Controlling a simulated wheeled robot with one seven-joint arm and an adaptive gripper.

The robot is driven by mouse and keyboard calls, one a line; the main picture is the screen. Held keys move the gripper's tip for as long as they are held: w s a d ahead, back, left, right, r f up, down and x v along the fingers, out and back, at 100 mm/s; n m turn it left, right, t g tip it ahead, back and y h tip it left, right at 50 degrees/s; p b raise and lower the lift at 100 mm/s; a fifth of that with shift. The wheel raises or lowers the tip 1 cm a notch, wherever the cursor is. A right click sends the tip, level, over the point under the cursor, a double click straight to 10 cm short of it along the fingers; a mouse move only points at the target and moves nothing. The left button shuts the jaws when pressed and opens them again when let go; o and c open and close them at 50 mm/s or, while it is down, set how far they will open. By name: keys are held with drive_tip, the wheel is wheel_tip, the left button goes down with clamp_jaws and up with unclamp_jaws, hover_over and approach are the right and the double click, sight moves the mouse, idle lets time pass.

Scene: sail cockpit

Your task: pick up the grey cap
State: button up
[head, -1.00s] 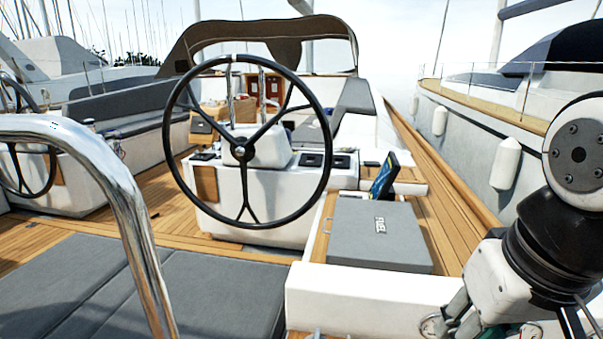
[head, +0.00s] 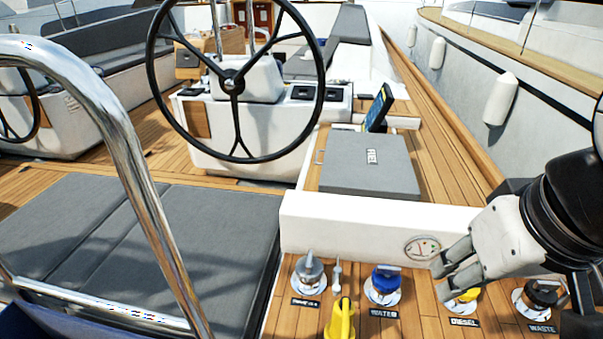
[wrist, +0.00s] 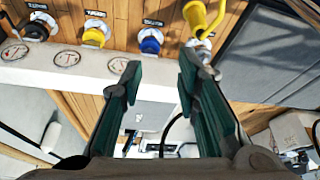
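The grey cap (head: 309,268) sits on a round metal flange in the teak ledge, at the left end of a row of caps in the head view. I cannot clearly make it out in the wrist view. My gripper (head: 446,274) is to the right of it, above the ledge near the yellow cap, well apart from the grey cap. The wrist view shows its two fingers (wrist: 162,75) spread with nothing between them, so it is open and empty.
Blue (head: 385,280), yellow (head: 463,298) and black (head: 540,294) caps stand along the ledge. A yellow handled object (head: 341,320) and a small metal fitting (head: 337,272) stand close right of the grey cap. A chrome rail (head: 140,190) rises on the left.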

drive_tip(key=shift+o, duration=0.5)
drive_tip(key=o, duration=0.5)
drive_tip(key=shift+w, duration=0.1)
drive_tip(key=o, duration=0.4)
drive_tip(key=shift+w, duration=0.35)
drive_tip(key=shift+o, duration=0.2)
drive_tip(key=n+g, duration=0.4)
drive_tip(key=n, duration=1.2)
hover_over(310, 258)
wheel_tip(310, 258, down, 18)
drive_tip(key=f, duration=0.8)
drive_tip(key=shift+s+a+f, duration=0.2)
drive_tip(key=shift+w+d+f+p, duration=0.1)
drive_tip(key=shift+f+p, duration=0.1)
drive_tip(key=shift+f, duration=1.15)
drive_tip(key=shift+w+d+f+p, duration=0.1)
drive_tip(key=shift+f+p, duration=0.05)
drive_tip(key=shift+f, duration=1.15)
